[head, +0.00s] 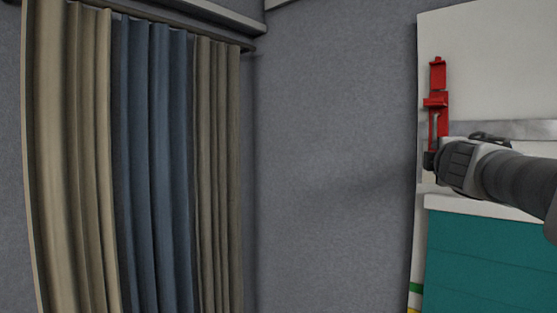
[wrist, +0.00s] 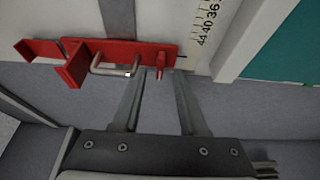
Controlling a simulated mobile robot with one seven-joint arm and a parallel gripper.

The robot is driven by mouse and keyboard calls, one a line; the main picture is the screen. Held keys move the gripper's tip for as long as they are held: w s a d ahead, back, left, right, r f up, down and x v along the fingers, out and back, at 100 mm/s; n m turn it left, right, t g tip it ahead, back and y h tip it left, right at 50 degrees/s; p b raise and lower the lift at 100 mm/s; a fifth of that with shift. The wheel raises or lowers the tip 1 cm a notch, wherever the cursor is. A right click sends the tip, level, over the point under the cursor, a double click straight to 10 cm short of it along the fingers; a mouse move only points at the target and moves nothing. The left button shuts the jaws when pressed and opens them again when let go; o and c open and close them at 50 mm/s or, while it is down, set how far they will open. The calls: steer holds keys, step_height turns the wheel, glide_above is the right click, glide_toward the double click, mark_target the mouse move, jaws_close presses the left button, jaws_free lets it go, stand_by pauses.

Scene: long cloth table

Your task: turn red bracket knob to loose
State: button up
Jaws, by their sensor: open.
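The red bracket (head: 438,88) is mounted upright on the white panel at the right of the head view. In the wrist view the red bracket (wrist: 110,55) lies across the upper left, with a bent metal rod (wrist: 112,68) along it. A small red knob (wrist: 160,62) sticks out near the bracket's right end. My gripper (wrist: 161,76) is open, with its two fingertips pointing at the bracket. The knob lies between or just beyond the tips; I cannot tell whether they touch it. In the head view my gripper (head: 431,160) is at the bracket's lower end, and the knob is not clear.
The white panel (head: 490,70) carries a grey strip (head: 530,129). A teal cabinet (head: 490,255) with a white top stands below my arm. A number scale (wrist: 208,28) is beside the bracket. Curtains (head: 155,150) hang at the left, with bare grey wall between.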

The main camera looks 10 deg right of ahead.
steer(key=p+v, duration=0.1)
steer(key=v, duration=1.4)
steer(key=shift+s, duration=0.2)
steer(key=shift+a, duration=0.15)
steer(key=s+a+f+m+g+y+b, duration=0.2)
steer(key=a+f, duration=0.4)
steer(key=f, duration=0.6)
steer(key=s+a+f+m+g+y+b, duration=0.1)
steer(key=s+a+f+m+g+y, duration=0.2)
steer(key=f, duration=1)
steer(key=s+a+f+m+g+y+b, duration=0.2)
steer(key=s+a+f+m+g, duration=0.3)
steer(key=f, duration=0.8)
steer(key=s+a+m, duration=0.1)
steer(key=a+m, duration=0.1)
steer(key=a, duration=0.1)
steer(key=shift+a+m+g+y+b, duration=0.3)
steer(key=shift+a+m+y+b, duration=0.05)
steer(key=shift+m+y, duration=0.05)
